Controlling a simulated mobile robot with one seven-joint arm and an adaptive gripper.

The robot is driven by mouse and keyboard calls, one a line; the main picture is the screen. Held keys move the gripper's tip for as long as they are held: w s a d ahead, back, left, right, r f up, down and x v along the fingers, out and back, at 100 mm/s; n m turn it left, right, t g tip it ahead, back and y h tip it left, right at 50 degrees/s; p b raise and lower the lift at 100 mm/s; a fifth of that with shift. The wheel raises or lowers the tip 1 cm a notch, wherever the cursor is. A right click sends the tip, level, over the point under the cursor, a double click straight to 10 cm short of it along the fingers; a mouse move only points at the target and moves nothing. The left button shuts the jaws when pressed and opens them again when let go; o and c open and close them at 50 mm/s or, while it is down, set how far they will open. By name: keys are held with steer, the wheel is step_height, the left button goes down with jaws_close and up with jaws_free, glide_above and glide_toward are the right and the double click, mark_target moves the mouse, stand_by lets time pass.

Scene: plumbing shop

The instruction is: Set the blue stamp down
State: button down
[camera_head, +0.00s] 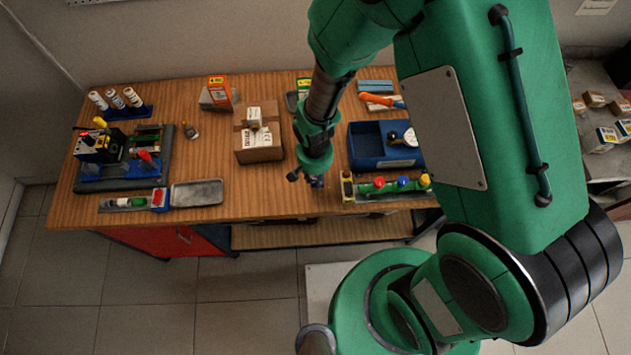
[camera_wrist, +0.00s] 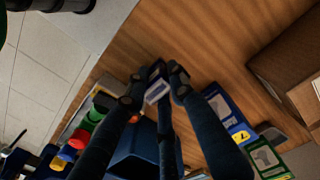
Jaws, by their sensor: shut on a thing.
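My gripper (camera_head: 309,177) is over the front part of the wooden workbench (camera_head: 235,205), left of a rack with coloured knobs (camera_head: 370,195). In the wrist view my gripper (camera_wrist: 157,82) has its dark fingers closed around a small blue block with a pale face, the blue stamp (camera_wrist: 157,92). The fingers hide part of the stamp. In the head view only a small dark blue bit of the stamp (camera_head: 317,182) shows below the fingers. Bench wood shows beyond the stamp in the wrist view; I cannot tell whether the stamp touches it.
A blue bin (camera_head: 365,157) stands behind the rack. A cardboard box (camera_head: 259,152) with a smaller box on top is to the left. A grey tray (camera_head: 197,193) lies farther left. Bare wood lies between that tray and my gripper, along the bench's front edge.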

mark_target(315, 177)
steer(key=shift+f, duration=1.75)
steer(key=shift+f, duration=0.2)
steer(key=c, duration=1.5)
jaws_free()
steer(key=shift+r, duration=0.15)
step_height(315, 177, up, 12)
steer(key=shift+a+r, duration=0.1)
